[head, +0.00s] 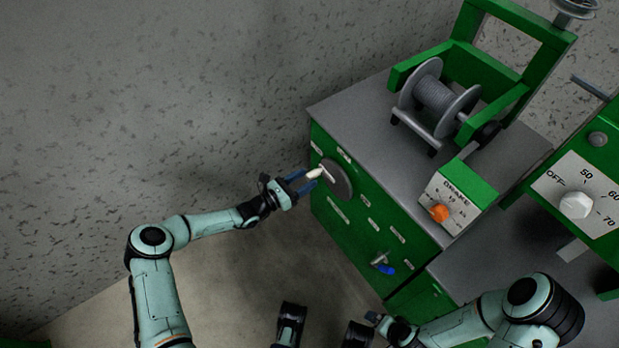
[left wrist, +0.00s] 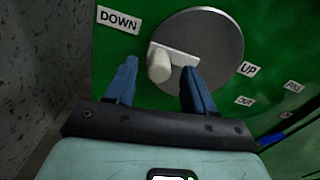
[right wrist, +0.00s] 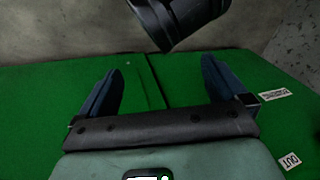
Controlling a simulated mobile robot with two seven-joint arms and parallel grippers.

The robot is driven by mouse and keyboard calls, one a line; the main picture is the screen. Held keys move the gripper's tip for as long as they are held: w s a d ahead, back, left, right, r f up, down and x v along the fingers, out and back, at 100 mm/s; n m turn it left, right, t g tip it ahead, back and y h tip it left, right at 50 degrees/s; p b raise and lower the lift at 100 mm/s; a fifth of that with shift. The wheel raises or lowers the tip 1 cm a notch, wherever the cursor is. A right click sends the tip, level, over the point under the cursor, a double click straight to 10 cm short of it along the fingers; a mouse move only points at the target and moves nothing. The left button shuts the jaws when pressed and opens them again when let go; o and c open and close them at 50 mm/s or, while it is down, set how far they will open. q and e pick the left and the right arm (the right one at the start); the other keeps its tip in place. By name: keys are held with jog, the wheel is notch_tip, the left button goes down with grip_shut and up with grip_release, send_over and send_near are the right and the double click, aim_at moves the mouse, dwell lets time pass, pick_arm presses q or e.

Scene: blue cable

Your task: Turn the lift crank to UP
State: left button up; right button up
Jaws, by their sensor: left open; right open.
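The lift crank is a grey disc (head: 337,179) with a white handle (head: 315,174) on the green cabinet's side. In the left wrist view the disc (left wrist: 214,42) carries a pale arm and the white knob (left wrist: 159,66). The knob points toward the DOWN label (left wrist: 118,20); the UP label (left wrist: 248,69) is at lower right of the disc. My left gripper (head: 300,180) is open, its blue fingers on either side of the knob; contact cannot be told. In the right wrist view my right gripper (right wrist: 160,85) is open and empty, facing a green surface.
A cable drum (head: 438,98) stands on the cabinet top. An orange brake knob (head: 438,213) and a blue-handled lever (head: 383,264) are to the right. A white dial (head: 576,205) is on a panel at far right. The floor left of the cabinet is clear.

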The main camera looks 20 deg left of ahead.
pick_arm(q)
jog(key=shift+x, duration=1.2)
pick_arm(e)
jog(key=shift+w+d+f, duration=0.3)
jog(key=shift+w+f, duration=0.05)
jog(key=shift+w, duration=0.2)
pick_arm(q)
grip_shut()
jog(key=shift+a, duration=0.1)
